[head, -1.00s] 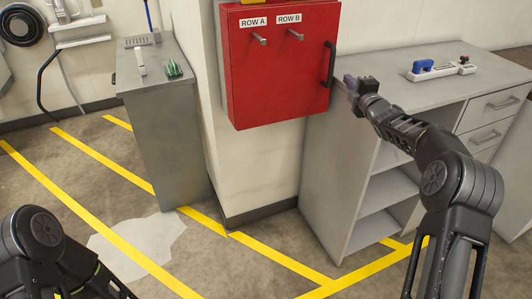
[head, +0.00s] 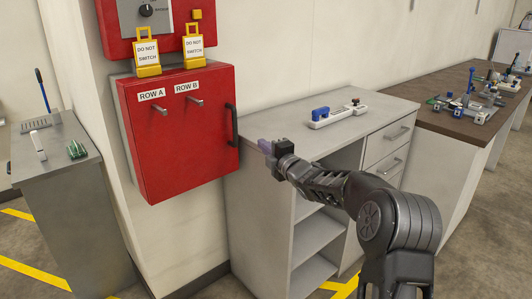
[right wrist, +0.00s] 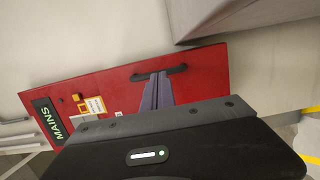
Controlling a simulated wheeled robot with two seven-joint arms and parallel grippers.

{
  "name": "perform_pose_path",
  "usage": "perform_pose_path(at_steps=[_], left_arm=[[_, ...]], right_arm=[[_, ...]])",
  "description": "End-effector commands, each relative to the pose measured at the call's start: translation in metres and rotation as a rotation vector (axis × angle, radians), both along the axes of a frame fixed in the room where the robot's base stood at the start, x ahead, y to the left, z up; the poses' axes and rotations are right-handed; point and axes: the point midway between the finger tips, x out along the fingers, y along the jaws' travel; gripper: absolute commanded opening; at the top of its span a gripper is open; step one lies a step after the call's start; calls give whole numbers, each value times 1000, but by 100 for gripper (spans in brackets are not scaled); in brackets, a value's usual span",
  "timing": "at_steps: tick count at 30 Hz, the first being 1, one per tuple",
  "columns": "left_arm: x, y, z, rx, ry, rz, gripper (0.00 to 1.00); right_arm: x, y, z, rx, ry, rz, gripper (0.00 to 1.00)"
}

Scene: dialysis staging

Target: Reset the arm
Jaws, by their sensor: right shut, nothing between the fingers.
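My right arm comes in from the lower right in the head view. Its gripper (head: 264,147) is shut and empty, beside the counter's left front corner and a little right of the red cabinet's black handle (head: 232,125). In the right wrist view the shut fingers (right wrist: 157,92) overlap the red cabinet door near the handle (right wrist: 158,73); I cannot tell the gap between them, though the head view shows them apart. My left arm and gripper are not in view.
The red cabinet (head: 180,148) is closed, with ROW A and ROW B pegs. Two yellow DO NOT SWITCH tags (head: 147,55) hang above. A grey counter (head: 290,122) with open shelves holds a blue-and-white device (head: 335,113). A brown bench (head: 440,115) with several instruments stands right; a grey cabinet (head: 60,215) stands left.

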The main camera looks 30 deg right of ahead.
Motion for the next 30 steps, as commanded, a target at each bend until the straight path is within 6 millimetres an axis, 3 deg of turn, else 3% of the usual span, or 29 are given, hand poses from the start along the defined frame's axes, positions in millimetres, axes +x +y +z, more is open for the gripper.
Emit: perform_pose_path(at_steps=[6,23,28,30], left_arm=[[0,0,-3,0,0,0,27],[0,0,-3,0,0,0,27],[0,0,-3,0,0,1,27],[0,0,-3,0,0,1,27]], right_arm=[[-18,-1,0,-1,0,-1,0],[-19,-1,0,11,1,-1,0],[-20,-4,-8,178,20,-23,0],[-25,-2,-35,371,66,-56,0]])
